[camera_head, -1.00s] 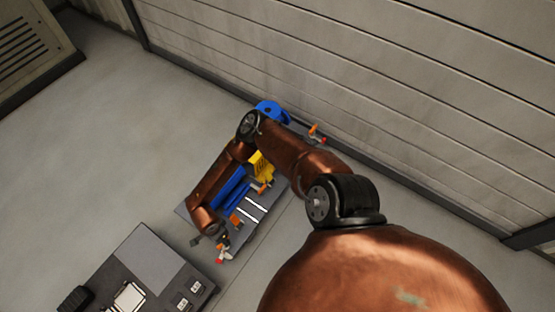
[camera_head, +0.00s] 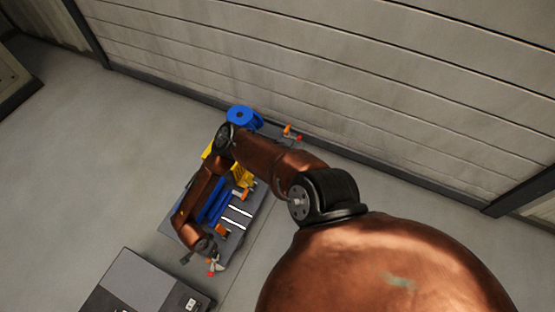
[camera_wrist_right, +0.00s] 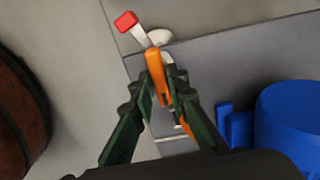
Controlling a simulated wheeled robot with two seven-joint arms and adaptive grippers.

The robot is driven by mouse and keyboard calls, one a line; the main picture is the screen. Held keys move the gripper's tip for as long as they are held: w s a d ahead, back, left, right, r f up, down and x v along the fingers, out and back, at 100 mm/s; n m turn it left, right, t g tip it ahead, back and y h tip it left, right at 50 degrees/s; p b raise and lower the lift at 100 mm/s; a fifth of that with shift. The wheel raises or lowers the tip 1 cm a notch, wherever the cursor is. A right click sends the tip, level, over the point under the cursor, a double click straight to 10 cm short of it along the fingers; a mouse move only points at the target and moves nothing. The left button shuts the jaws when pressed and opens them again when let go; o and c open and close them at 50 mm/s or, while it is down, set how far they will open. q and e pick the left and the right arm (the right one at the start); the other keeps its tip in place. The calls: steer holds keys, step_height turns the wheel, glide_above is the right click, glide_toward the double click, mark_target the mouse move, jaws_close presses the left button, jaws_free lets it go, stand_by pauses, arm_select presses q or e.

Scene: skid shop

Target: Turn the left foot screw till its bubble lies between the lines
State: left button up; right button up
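The grey skid (camera_head: 252,222) lies on the floor by the wall, partly under my right arm. At its near end my right gripper (camera_wrist_right: 160,82) has its dark green fingers closed in on both sides of an upright orange handle (camera_wrist_right: 154,62). A white lever with a red tip (camera_wrist_right: 126,21) stands just beyond. The red tip also shows in the head view (camera_head: 211,273), by the gripper. Two white bars (camera_head: 237,217) lie on the skid; no bubble or lines can be made out. Another orange piece (camera_head: 287,129) stands at the far end. My left gripper is not in view.
A blue round part (camera_head: 242,117) and a yellow part (camera_head: 243,177) stand on the skid beside my arm. A dark grey box (camera_head: 137,285) sits on the floor in front. A plank wall (camera_head: 330,65) runs behind. The floor at left is clear.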

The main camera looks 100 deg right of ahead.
jaws_close()
steer(key=shift+n, duration=0.3)
steer(key=shift+n, duration=1.2)
